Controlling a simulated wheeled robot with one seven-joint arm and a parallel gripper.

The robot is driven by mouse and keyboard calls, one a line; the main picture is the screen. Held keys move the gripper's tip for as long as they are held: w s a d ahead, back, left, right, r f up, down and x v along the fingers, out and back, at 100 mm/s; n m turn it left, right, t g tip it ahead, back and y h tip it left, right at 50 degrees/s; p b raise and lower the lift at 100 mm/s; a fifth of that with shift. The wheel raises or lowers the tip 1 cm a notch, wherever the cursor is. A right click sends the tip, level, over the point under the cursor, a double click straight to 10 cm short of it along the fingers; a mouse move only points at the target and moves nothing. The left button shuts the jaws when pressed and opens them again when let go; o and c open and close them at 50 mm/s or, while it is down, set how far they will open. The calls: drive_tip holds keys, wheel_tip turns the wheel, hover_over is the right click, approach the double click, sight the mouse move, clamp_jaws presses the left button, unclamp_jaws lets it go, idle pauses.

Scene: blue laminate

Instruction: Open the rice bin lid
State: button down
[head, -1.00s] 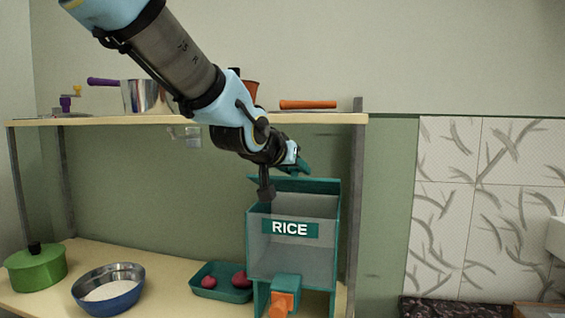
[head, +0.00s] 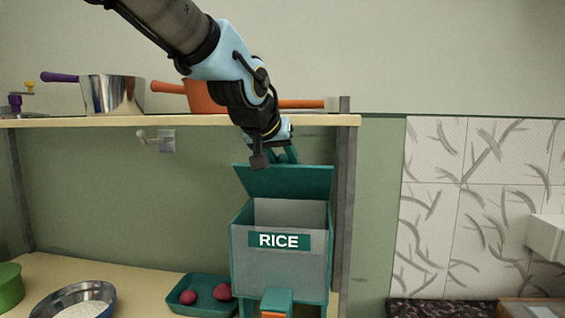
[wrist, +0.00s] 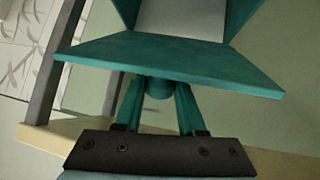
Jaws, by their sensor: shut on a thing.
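The rice bin (head: 242,258) is a teal box with a clear front and a RICE label, standing on the lower shelf. Its teal lid (head: 290,182) is raised at a tilt above the open top, and the inside shows below it. In the wrist view the lid (wrist: 170,58) spans the middle, with a round teal knob (wrist: 160,87) on its outer face. My gripper (head: 284,155) is above and behind the lid; in the wrist view its two teal fingers (wrist: 160,98) close around the knob. The fingertips are partly hidden by the lid.
A steel pot (head: 112,95) and an orange pan (head: 203,98) stand on the upper shelf (head: 60,122), close to my arm. A shelf post (head: 343,200) stands just right of the bin. A teal tray (head: 187,305) with red items and a bowl (head: 98,293) are left of it.

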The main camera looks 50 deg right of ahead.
drive_tip(key=c, duration=0.5)
unclamp_jaws()
drive_tip(key=b+v, duration=0.4)
drive_tip(key=v, duration=0.6)
drive_tip(key=shift+a+r, duration=0.25)
drive_tip(key=shift+r, duration=0.05)
drive_tip(key=shift+s, duration=0.1)
